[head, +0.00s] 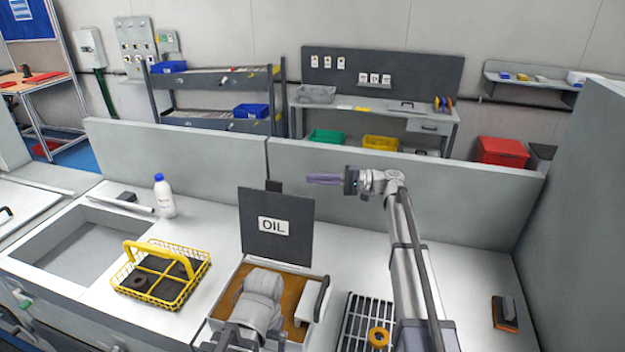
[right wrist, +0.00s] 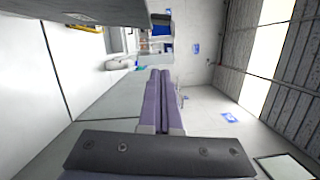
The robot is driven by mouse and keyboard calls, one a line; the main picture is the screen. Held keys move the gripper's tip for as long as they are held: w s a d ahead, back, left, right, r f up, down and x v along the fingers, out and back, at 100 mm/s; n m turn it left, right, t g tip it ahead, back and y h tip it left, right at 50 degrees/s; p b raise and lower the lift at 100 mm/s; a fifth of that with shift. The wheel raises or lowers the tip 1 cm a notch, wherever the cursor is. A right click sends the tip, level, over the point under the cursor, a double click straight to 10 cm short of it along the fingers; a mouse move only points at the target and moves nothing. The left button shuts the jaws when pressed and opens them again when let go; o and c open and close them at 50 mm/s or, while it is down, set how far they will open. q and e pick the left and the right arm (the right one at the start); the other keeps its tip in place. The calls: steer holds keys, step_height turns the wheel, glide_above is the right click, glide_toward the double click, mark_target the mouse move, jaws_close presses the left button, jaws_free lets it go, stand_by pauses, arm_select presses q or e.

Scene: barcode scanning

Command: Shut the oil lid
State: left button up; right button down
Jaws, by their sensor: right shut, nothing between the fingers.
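The oil lid (head: 262,245) is a dark panel with a white OIL label, standing upright at the back of an open box (head: 322,330) with a brown inside. My right gripper (head: 308,180) is raised above and to the right of the lid's top edge, apart from it, its purple fingers pointing left. In the right wrist view its fingers (right wrist: 158,100) lie together, with nothing between them. A grey rounded metal part, which looks like my left arm, covers much of the box's inside. My left gripper's fingers do not show.
A yellow wire basket (head: 160,290) stands left of the box, with a white bottle (head: 164,196) behind it. A grey partition (head: 450,185) runs behind the counter. The counter's right side is mostly clear.

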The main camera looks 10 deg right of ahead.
arm_select(q)
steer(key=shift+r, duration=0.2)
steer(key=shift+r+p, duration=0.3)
steer(key=shift+p, duration=0.1)
arm_select(e)
steer(key=s+a+r, duration=0.1)
steer(key=s+a, duration=0.1)
steer(key=a, duration=0.6)
steer(key=shift+s+a, duration=0.3)
steer(key=shift+a, duration=0.05)
